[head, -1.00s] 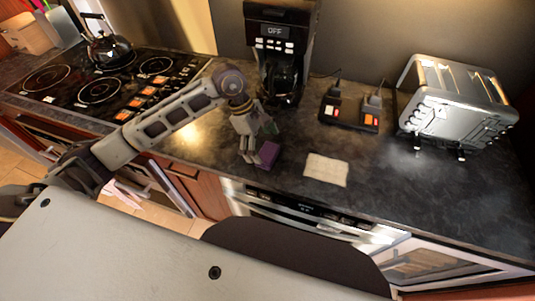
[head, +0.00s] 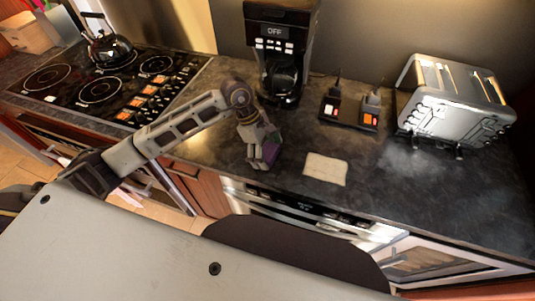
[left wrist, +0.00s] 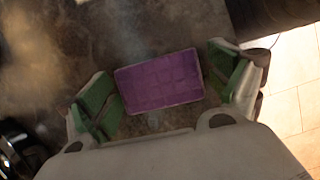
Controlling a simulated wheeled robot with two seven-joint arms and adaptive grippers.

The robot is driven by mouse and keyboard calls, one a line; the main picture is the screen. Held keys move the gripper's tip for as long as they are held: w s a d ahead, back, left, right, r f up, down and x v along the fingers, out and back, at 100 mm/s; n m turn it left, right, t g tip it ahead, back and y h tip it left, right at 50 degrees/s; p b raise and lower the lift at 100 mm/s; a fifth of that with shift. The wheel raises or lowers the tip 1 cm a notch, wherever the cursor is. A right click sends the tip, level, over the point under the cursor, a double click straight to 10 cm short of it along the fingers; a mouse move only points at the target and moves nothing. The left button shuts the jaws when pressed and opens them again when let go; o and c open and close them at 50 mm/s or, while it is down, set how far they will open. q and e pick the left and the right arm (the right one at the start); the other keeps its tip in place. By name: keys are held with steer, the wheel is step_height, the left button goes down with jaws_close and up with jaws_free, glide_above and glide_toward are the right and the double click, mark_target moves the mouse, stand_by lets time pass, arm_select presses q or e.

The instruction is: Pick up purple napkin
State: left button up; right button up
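The purple napkin (left wrist: 160,82) lies flat on the dark counter as a folded rectangle. In the left wrist view it sits between the two green-padded fingers of my left gripper (left wrist: 168,90), which is open, with a gap on each side of the napkin. In the head view my left gripper (head: 263,160) is over the napkin (head: 272,152) and hides most of it. I cannot tell how high the fingertips are above the counter. My right gripper is in neither view.
A cream cloth (head: 326,169) lies to the right on the counter (head: 400,190). A coffee maker (head: 280,50), two chargers (head: 350,112) and a steel toaster (head: 456,100) stand behind. The stovetop (head: 110,80) with a kettle (head: 108,48) is at left.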

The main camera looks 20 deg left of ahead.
mark_target(268, 151)
arm_select(q)
steer(key=c, duration=0.5)
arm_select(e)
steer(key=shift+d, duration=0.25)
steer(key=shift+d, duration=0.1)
arm_select(q)
steer(key=shift+r, duration=0.15)
step_height(268, 151, up, 8)
steer(key=shift+f+b, duration=0.1)
steer(key=shift+b, duration=0.55)
steer(key=shift+r, duration=0.95)
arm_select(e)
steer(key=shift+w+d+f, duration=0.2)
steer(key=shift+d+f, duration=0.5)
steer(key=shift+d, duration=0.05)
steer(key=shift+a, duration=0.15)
